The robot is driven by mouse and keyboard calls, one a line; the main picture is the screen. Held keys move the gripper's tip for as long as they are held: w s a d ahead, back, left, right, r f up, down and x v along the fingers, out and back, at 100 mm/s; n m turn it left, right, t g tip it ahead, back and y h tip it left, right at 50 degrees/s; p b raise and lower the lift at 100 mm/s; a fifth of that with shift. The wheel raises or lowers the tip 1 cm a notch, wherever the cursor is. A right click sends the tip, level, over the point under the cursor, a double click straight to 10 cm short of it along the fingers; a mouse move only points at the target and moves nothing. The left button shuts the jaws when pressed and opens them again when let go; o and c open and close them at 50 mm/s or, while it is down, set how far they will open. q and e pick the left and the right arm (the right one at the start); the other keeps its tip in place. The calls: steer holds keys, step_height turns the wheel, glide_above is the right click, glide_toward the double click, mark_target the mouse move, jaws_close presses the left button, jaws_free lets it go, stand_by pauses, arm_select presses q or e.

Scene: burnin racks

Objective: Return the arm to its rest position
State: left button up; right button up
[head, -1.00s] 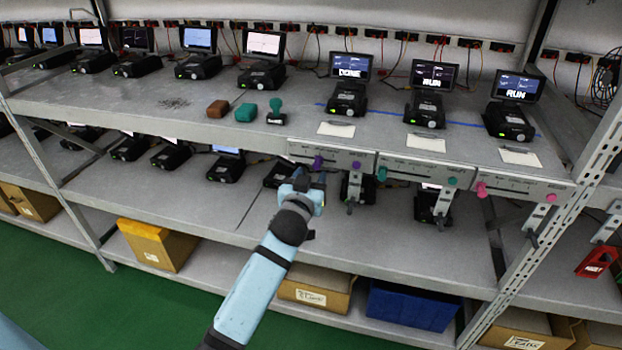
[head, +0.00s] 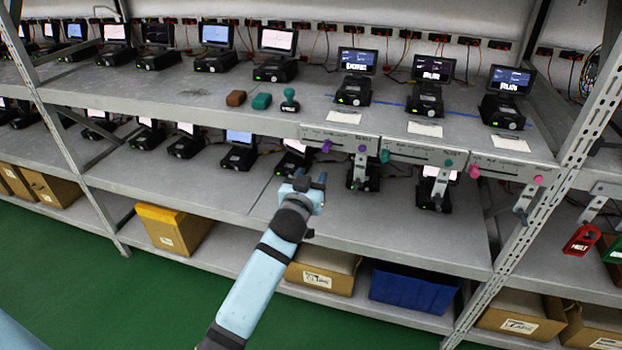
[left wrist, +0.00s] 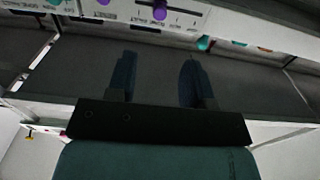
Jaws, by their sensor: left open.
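My left arm comes up from the bottom of the head view, and its gripper (head: 312,183) is in front of the rack, below the upper shelf's front edge. The left wrist view shows its two dark fingers (left wrist: 157,78) spread apart with nothing between them. A slider panel with a purple knob (left wrist: 159,11) is beyond the fingertips, apart from them. In the head view that panel (head: 340,136) is just above the gripper. My right gripper is in neither view.
The upper shelf (head: 200,92) holds several black devices with screens, a brown block (head: 236,98), a teal block (head: 261,101) and a green stamp-like object (head: 290,99). A blue bin (head: 412,289) and cardboard boxes (head: 322,271) stand low. Green floor (head: 100,290) is clear at lower left.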

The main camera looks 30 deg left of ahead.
arm_select(q)
steer(key=shift+w, duration=0.1)
stand_by(0.4)
steer(key=s+d+f+m+g+h+p, duration=0.1)
steer(key=s+d+f+g+h+p, duration=0.1)
steer(key=s, duration=0.8)
steer(key=s+d+f+m+g+h+p, duration=0.2)
steer(key=s+d+f+p, duration=0.2)
steer(key=s+f, duration=0.5)
steer(key=s+d+f+m+g+h+p, duration=0.2)
steer(key=s+d+f, duration=0.3)
steer(key=s, duration=0.7)
steer(key=shift+s+d+f+g+h+p, duration=0.2)
steer(key=shift+s+d+g+h+p, duration=0.1)
steer(key=shift+d+h+p, duration=0.15)
